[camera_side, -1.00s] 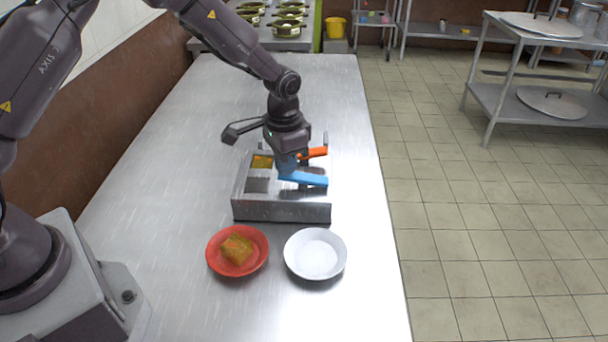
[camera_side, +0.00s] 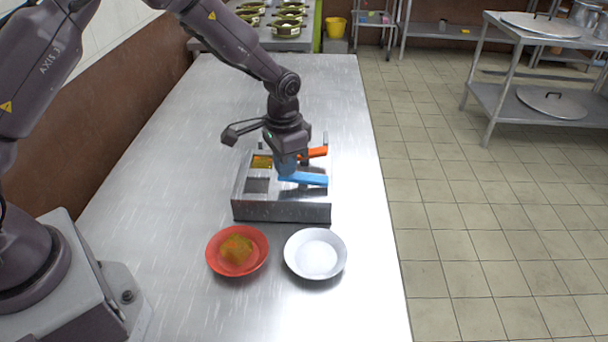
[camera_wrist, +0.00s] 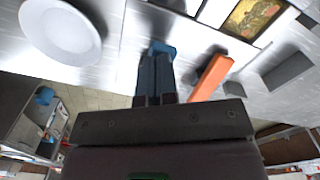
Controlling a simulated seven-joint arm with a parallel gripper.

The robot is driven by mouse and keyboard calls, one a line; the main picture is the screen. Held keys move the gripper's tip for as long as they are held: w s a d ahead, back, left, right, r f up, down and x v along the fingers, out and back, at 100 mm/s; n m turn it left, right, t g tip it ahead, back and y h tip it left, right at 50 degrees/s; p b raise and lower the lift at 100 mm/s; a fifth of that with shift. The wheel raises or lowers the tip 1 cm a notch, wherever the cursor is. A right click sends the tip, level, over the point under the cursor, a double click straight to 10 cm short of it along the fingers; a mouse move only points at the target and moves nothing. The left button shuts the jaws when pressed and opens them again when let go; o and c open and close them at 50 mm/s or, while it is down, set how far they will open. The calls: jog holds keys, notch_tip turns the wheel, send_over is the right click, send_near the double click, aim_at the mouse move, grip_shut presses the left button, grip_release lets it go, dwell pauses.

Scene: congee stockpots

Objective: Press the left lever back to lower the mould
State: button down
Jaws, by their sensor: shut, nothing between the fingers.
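The mould machine is a grey metal box (camera_side: 280,211) on the steel table, with open compartments at its left. A blue lever (camera_side: 303,179) and an orange lever (camera_side: 317,152) stick out to the right at its top. My gripper (camera_side: 287,167) is shut, pointing down at the blue lever's inner end. In the wrist view my closed fingers (camera_wrist: 156,70) reach the blue lever (camera_wrist: 161,47), mostly hidden behind them; I cannot tell whether they touch. The orange lever (camera_wrist: 211,77) is just right of the fingers there. A yellow-brown block (camera_side: 261,161) sits in the far compartment.
A red plate (camera_side: 216,257) holding yellow-brown food (camera_side: 237,248) and an empty white plate (camera_side: 315,255) stand in front of the machine. The steel table (camera_side: 170,190) is clear to the left. Its right edge is close beyond the levers.

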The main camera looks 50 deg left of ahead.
jog(key=shift+f, duration=0.55)
jog(key=shift+w+r, duration=0.1)
jog(key=shift+r, duration=0.1)
jog(key=shift+r, duration=3.9)
jog(key=shift+s+f, duration=0.15)
jog(key=shift+s, duration=0.1)
jog(key=s+r+n+t, duration=0.1)
jog(key=s+r+t, duration=0.1)
jog(key=s+r, duration=0.7)
jog(key=s+a+r+n+t, duration=0.1)
jog(key=s+r+n+t, duration=0.1)
jog(key=s+r, duration=0.7)
jog(key=s+t, duration=0.1)
jog(key=s, duration=0.6)
jog(key=shift+r+t, duration=0.2)
jog(key=shift+t, duration=0.1)
